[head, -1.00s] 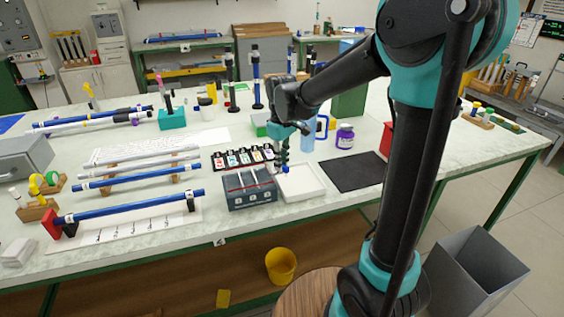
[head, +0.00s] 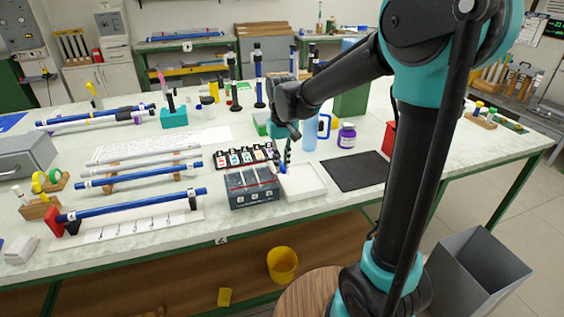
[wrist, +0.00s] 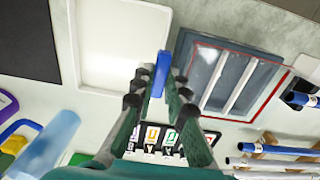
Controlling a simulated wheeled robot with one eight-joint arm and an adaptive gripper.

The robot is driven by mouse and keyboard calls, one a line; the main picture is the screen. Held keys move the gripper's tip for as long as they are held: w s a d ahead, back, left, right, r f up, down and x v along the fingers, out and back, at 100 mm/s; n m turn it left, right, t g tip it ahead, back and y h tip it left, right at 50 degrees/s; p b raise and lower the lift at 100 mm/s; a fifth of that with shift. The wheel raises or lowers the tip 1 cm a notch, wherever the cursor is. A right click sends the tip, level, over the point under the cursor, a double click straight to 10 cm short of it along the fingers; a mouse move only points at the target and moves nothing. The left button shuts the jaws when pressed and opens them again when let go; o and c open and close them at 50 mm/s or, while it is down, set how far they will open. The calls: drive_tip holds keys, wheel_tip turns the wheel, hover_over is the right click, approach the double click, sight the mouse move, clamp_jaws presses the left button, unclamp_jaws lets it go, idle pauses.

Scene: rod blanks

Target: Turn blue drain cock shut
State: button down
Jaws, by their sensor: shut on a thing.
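The blue drain cock (wrist: 160,74) shows as a small upright blue piece between my fingertips in the wrist view. It sits at the side of the grey divided box (wrist: 190,66), facing the white tray (wrist: 85,75). In the head view my gripper (head: 285,161) points down between the box (head: 254,196) and the tray (head: 318,190). The cock's stem is hidden.
A rack of labelled cards (head: 232,157) stands behind the box. A dark mat (head: 355,171) lies right of the tray. Blue rods on supports (head: 130,206) lie to the left.

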idle(0.3)
drive_tip(key=c, duration=1.5)
unclamp_jaws()
drive_tip(key=shift+c, duration=0.2)
